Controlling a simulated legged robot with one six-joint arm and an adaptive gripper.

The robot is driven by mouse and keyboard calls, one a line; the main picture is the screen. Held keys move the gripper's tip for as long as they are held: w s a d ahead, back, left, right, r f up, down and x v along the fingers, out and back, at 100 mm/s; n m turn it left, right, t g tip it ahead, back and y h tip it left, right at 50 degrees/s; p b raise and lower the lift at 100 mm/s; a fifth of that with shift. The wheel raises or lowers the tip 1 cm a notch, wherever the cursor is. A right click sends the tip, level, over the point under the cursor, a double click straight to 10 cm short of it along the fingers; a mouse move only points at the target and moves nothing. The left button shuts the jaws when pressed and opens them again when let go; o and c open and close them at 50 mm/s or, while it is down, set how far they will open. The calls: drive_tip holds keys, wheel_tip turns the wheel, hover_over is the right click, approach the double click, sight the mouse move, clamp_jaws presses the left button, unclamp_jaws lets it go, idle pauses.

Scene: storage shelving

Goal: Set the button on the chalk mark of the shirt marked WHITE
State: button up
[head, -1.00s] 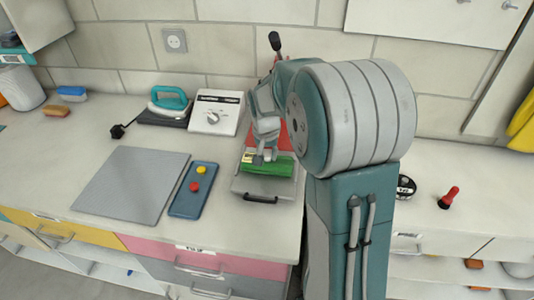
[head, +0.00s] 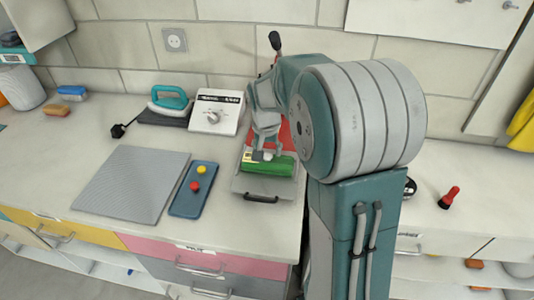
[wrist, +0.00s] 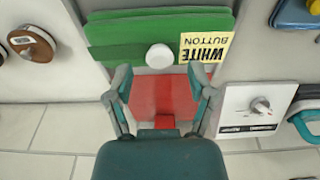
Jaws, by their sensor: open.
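A folded green shirt (head: 268,165) lies on the grey base of a press. In the wrist view the shirt (wrist: 125,30) carries a yellow label (wrist: 205,48) reading WHITE BUTTON. A round white button (wrist: 160,56) lies on the shirt near its edge, beside the label. No chalk mark shows; whether one lies under the button I cannot tell. My gripper (wrist: 161,82) is open, its fingers spread to either side of the button and apart from it. In the head view my gripper (head: 264,153) is just over the shirt.
A red press plate (wrist: 160,96) stands behind the shirt. Left of the press (head: 240,184) are a blue tray (head: 185,207) with a red and a yellow button, and a grey mat (head: 130,184). A control box (head: 216,112) and an iron (head: 168,100) stand behind.

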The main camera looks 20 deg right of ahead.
wheel_tip(320, 180, up, 10)
drive_tip(key=s+f, duration=0.1)
drive_tip(key=s+a+r+n+t, duration=0.1)
drive_tip(key=s+a, duration=0.4)
drive_tip(key=s, duration=0.6)
drive_tip(key=s+a+r+n+t+y, duration=0.1)
drive_tip(key=s+a+n+t, duration=0.2)
drive_tip(key=s, duration=0.9)
drive_tip(key=a+n, duration=0.1)
drive_tip(key=n, duration=0.1)
drive_tip(key=shift+a+r+n, duration=0.2)
drive_tip(key=shift+a+n, duration=0.2)
drive_tip(key=shift+w, duration=0.1)
